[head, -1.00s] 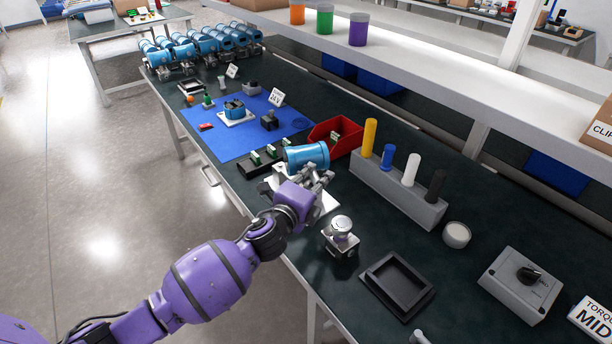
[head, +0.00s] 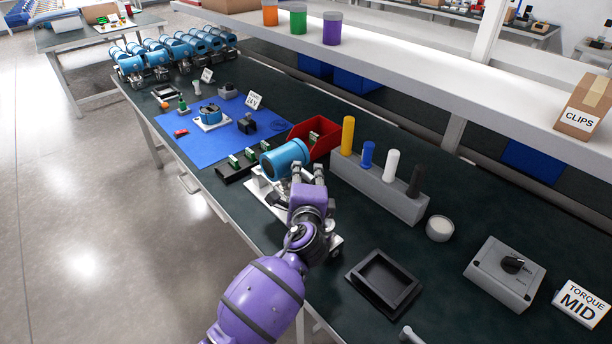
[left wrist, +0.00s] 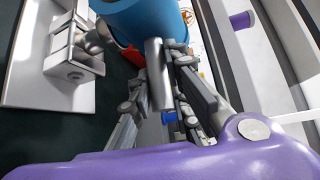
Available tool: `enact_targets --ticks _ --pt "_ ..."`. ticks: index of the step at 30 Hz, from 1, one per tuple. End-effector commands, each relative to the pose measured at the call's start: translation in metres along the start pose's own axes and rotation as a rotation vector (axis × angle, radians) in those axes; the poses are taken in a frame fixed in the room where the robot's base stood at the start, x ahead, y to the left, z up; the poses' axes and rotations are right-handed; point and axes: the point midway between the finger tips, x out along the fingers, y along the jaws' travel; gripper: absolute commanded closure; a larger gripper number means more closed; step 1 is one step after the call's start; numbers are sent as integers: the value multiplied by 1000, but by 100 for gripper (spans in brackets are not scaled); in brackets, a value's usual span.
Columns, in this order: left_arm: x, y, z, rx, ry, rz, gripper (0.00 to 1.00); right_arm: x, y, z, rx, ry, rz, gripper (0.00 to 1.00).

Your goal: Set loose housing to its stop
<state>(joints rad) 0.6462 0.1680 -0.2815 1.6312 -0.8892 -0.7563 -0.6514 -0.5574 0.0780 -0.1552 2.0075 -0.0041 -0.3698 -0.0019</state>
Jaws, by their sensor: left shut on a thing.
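The loose housing is a blue cylinder (head: 284,160) with an open dark end facing left. My left gripper (head: 308,174) is at its right side, shut on it. In the left wrist view the blue housing (left wrist: 150,18) fills the top, and a grey metal stub (left wrist: 158,78) from it lies between my left fingers (left wrist: 170,65). A white fixture (head: 258,187) sits below and left of it; in the wrist view its plate (left wrist: 28,75) carries a bracket. I cannot tell whether the housing touches a stop. My right gripper is out of view.
A red bin (head: 300,131) stands close behind the housing. A grey rack (head: 380,190) with coloured cylinders is to the right. A black tray (head: 384,283) and a grey control box (head: 505,275) lie nearer. The blue mat (head: 205,150) is at left.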

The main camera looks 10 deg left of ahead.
Motion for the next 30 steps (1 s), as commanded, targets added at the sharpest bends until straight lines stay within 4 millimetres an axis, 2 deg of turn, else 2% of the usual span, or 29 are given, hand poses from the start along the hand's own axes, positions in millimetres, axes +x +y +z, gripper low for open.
enact_targets --ticks 5,6,10,18,22,26,30 --pt "0 1 0 -5 -1 3 100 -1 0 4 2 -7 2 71" --pt "0 1 0 -5 0 3 80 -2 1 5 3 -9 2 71" --pt "0 0 0 -3 0 2 64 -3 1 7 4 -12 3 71" --pt "0 0 0 -2 1 0 64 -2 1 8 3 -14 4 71" --pt "-8 1 0 -1 2 0 64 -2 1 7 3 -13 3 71" --pt "-30 1 0 -3 2 2 64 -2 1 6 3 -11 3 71" --pt "-61 1 0 -4 2 2 64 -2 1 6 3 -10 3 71"
